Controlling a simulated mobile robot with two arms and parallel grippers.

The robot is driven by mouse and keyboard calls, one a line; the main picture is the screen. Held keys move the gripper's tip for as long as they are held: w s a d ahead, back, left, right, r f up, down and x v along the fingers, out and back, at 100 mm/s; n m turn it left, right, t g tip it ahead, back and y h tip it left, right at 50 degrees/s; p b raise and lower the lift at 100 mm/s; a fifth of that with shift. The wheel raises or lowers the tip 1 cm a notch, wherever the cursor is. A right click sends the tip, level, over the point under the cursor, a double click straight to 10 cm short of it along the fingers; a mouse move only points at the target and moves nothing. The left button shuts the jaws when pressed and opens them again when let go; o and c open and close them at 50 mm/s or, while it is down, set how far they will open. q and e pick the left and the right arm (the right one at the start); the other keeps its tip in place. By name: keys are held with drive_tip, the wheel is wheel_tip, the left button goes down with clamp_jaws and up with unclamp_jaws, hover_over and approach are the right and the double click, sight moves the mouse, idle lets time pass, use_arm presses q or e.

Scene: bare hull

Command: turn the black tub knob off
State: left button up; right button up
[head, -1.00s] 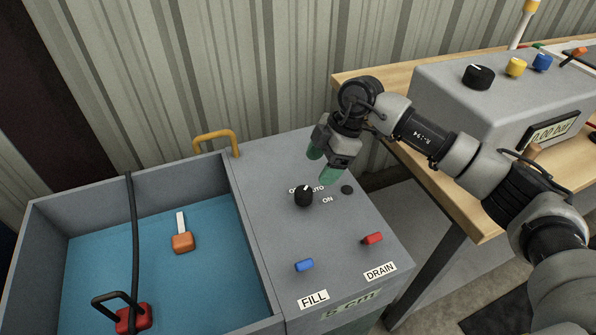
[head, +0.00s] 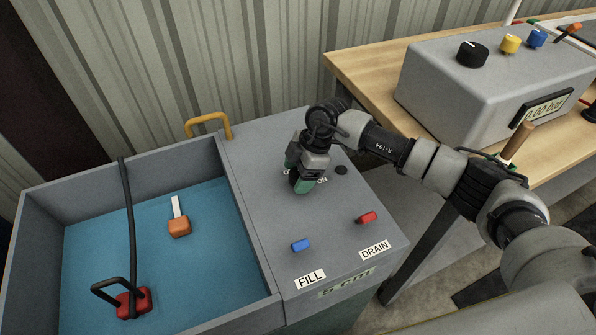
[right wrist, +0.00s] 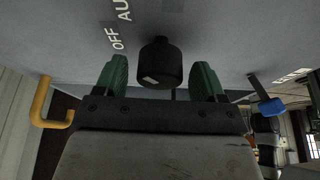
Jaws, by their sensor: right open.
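The black tub knob (right wrist: 158,62) shows in the right wrist view, with a pale mark on its near end. It stands on the grey panel beside the printed words OFF and AU, the latter cut off by the frame. My right gripper (right wrist: 160,80) is open, with one green finger on each side of the knob and a gap visible on both sides. In the head view, my right gripper (head: 298,180) is low over the panel and hides the knob and most of its labels. My left gripper is in neither view.
A blue knob (head: 300,245) by FILL and a red knob (head: 367,217) by DRAIN are nearer the panel's front. The tub (head: 245,225) of blue water is left of the panel. A yellow handle (head: 208,121) stands behind. A wooden bench (head: 360,70) is at right.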

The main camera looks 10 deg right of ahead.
drive_tip(key=c, duration=0.9)
drive_tip(key=shift+w, duration=0.1)
drive_tip(key=shift+n+g, duration=0.4)
drive_tip(key=shift+n, duration=0.7)
drive_tip(key=n+g, duration=0.1)
drive_tip(key=n, duration=0.1)
drive_tip(key=shift+n+h, duration=0.3)
drive_tip(key=n+g+h+b, duration=0.1)
drive_tip(key=n, duration=0.4)
drive_tip(key=shift+b, duration=0.35)
